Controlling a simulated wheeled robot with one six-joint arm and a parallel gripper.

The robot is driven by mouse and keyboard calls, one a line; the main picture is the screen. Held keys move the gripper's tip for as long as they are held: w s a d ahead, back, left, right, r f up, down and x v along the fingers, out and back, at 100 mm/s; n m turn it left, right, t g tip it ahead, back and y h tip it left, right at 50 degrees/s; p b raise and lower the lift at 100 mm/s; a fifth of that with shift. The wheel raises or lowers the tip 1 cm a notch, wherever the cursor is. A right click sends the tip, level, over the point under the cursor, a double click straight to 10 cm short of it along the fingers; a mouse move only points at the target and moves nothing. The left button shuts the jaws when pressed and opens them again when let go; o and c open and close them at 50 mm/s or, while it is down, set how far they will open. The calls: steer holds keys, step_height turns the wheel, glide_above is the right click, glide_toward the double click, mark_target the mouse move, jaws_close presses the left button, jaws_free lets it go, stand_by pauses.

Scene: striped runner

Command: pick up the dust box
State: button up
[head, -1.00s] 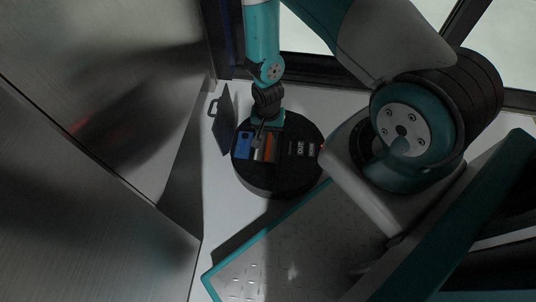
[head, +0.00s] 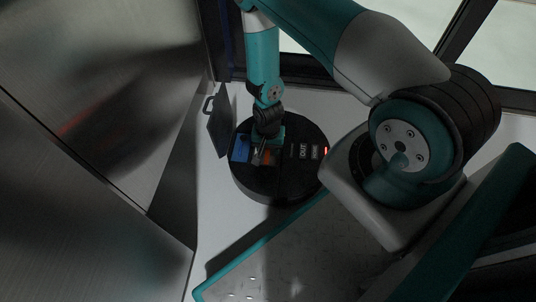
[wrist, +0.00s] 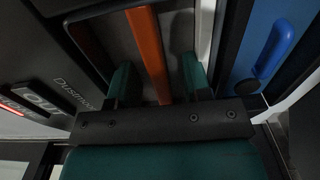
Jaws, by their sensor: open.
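A round black robot vacuum (head: 285,187) stands on the light floor with its top bay open. In the bay is what looks like the dust box (wrist: 115,38), dark grey with an upright orange bar (wrist: 149,50) across it. My gripper (head: 264,153) points down into the bay, hiding much of the box in the head view. In the wrist view my gripper (wrist: 158,83) is open, with one teal finger on each side of the orange bar. Gaps show between the bar and both fingers. A blue part with a blue handle (wrist: 268,54) sits to the right of the fingers.
A dark lid panel with a handle (head: 218,122) stands tilted up left of the vacuum. A shiny metal wall (head: 95,110) rises at the left. A lit display (head: 303,151) is on the vacuum's top. A dark window frame (head: 320,88) stands behind.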

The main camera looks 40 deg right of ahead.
jaws_close()
steer(key=shift+r, duration=0.1)
